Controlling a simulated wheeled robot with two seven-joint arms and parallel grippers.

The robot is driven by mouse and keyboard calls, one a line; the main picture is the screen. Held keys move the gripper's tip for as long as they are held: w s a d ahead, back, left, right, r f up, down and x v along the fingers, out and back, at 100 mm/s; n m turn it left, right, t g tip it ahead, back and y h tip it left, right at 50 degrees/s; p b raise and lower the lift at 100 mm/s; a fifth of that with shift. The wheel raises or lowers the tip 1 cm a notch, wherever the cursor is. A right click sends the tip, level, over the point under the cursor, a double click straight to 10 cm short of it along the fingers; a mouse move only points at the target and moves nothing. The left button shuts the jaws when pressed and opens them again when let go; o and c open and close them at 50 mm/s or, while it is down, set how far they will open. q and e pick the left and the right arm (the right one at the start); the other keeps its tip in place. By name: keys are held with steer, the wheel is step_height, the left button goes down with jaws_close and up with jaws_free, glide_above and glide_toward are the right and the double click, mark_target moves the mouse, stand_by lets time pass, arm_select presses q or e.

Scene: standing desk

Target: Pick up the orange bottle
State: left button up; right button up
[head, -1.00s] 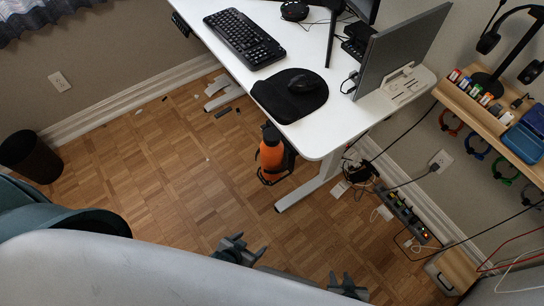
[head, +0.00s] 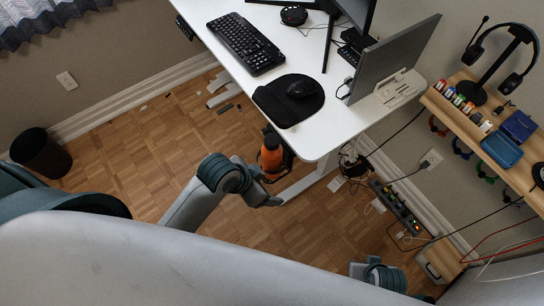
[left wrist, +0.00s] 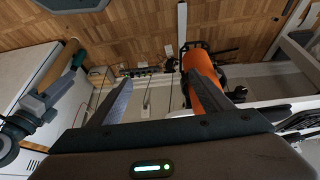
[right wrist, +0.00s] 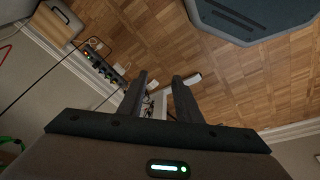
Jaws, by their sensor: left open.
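The orange bottle (head: 271,157) with a dark top sits in a black holder beside the desk's edge, below the white desktop. My left gripper (head: 272,190) is open just in front of the bottle in the head view. In the left wrist view the orange bottle (left wrist: 206,95) shows at the right finger of the left gripper (left wrist: 158,80), partly covered by that finger. It is not between the fingers, and I cannot tell whether they touch. My right gripper (right wrist: 158,80) is open and empty; its fingers are hidden in the head view.
The white desk (head: 335,120) bears a keyboard (head: 245,43), a mouse mat (head: 275,100) and monitors. A desk leg (head: 310,183) stands close to the bottle. A power strip (head: 397,207) with cables lies to the right.

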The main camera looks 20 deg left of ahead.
arm_select(q)
step_height(320, 180, up, 4)
steer(key=d+m, duration=0.1)
steer(key=m, duration=0.1)
arm_select(e)
steer(key=s+d+f+g, duration=0.1)
steer(key=s+f, duration=0.3)
steer(key=f, duration=0.4)
steer(key=s+f, duration=0.4)
steer(key=f, duration=0.4)
arm_select(q)
steer(key=m+g+y, duration=0.2)
steer(key=m+g, duration=0.3)
steer(key=m, duration=0.9)
glide_toward(271, 139)
steer(key=shift+r+p, duration=0.35)
steer(key=shift+r, duration=0.15)
arm_select(e)
steer(key=s+d+f+g, duration=0.1)
steer(key=s+d+f, duration=0.2)
steer(key=s+f, duration=0.8)
steer(key=s, duration=0.3)
